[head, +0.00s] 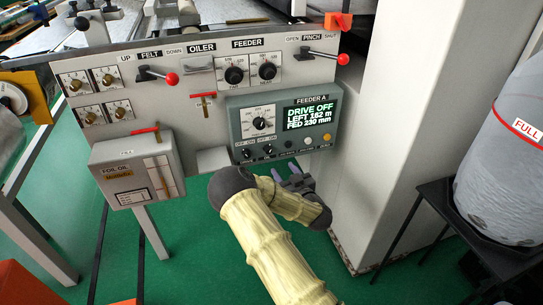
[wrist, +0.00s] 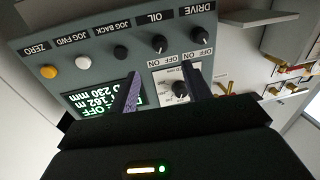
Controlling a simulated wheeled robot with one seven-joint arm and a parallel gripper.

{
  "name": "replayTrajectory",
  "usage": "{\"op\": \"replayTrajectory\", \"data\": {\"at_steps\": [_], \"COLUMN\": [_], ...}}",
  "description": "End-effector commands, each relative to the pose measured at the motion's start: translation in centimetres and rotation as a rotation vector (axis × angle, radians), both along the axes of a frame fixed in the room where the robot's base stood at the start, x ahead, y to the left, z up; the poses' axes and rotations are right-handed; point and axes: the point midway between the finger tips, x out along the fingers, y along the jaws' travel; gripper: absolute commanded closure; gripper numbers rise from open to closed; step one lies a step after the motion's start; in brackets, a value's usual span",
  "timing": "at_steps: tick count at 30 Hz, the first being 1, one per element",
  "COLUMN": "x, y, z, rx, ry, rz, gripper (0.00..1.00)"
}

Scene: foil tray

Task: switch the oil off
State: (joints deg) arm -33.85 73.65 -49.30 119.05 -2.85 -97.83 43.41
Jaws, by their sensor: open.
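The OIL switch is a small black rotary knob (head: 268,149) on the grey-green FEEDER A panel (head: 236,126), right of the matching DRIVE knob (head: 246,153). In the upside-down wrist view, the OIL knob (wrist: 159,44) sits left of the DRIVE knob (wrist: 200,38), with OFF and ON marks by each. I cannot tell which way the OIL pointer is turned. My gripper (head: 286,170) is open and empty, below and in front of the panel. In the wrist view my gripper's (wrist: 161,70) fingertips are spread, with the OIL knob beyond the gap between them and apart from them.
The panel's screen (head: 308,115) reads DRIVE OFF. Beside the knobs are a black jog button (wrist: 120,52), a white one (wrist: 82,61) and a yellow zero button (wrist: 50,71). A foil oil box (head: 130,172) hangs left. A white column (head: 395,130) stands right.

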Motion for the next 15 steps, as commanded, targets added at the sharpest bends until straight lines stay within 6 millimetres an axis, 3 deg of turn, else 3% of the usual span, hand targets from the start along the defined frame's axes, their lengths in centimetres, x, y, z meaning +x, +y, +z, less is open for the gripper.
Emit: {"op": "replayTrajectory", "data": {"at_steps": [15], "x": [8.1], "y": [3.0], "z": [-0.1], "rx": [-0.002], "ry": [-0.002], "rz": [0.002], "gripper": [0.51]}}
